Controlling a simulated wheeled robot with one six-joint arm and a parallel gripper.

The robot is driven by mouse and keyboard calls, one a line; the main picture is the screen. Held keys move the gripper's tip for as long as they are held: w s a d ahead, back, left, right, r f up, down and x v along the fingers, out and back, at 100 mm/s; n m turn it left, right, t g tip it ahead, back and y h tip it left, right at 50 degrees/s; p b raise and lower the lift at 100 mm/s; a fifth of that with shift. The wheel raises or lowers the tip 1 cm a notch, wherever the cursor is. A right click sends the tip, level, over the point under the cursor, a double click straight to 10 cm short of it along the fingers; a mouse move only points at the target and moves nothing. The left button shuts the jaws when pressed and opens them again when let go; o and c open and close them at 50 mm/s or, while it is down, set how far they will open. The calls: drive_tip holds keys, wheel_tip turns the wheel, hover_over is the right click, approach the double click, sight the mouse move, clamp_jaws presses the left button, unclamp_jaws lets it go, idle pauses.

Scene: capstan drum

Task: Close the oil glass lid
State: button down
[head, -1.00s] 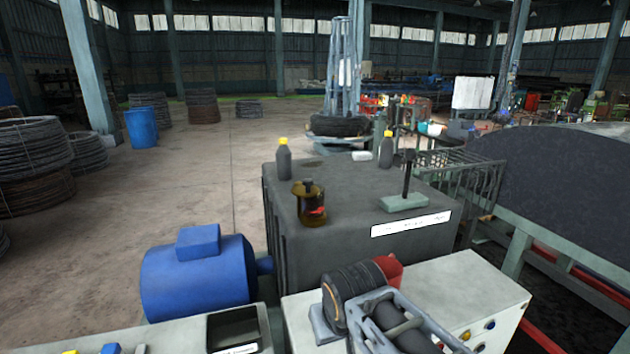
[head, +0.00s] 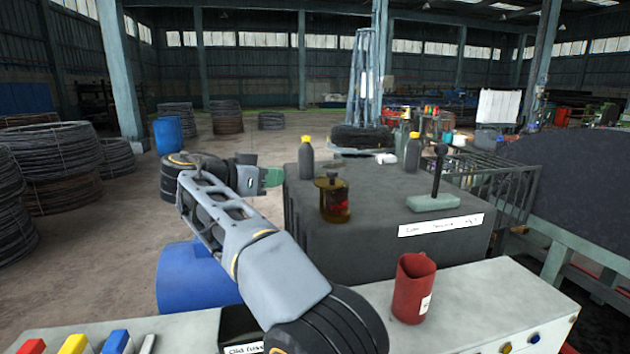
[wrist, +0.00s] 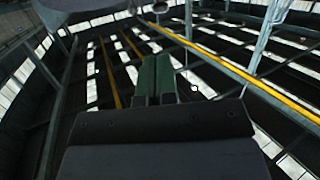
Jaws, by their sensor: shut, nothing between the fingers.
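The oil glass (head: 335,203) is an amber, see-through cup with something red inside. It stands on top of the dark grey housing (head: 375,240) in the head view. A dark brass-coloured lid (head: 331,183) with a small knob shows at its top; from here I cannot tell exactly how far it is open. My gripper (head: 272,177) is to the left of the oil glass, beside the housing's left edge and apart from the glass. In the wrist view my gripper's green fingers (wrist: 154,82) are together and empty, facing the roof.
Two dark bottles with yellow caps, one left (head: 306,157) and one right (head: 413,152), stand at the housing's back. A lever (head: 437,175) rises at its right. A red jug (head: 413,288) stands on the front cabinet. A blue motor (head: 195,280) is below my arm.

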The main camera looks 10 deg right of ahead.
drive_tip(key=p, duration=0.2)
approach(328, 174)
drive_tip(key=shift+m, duration=0.3)
drive_tip(key=x, duration=0.6)
drive_tip(key=shift+r, duration=0.1)
drive_tip(key=shift+x, duration=0.85)
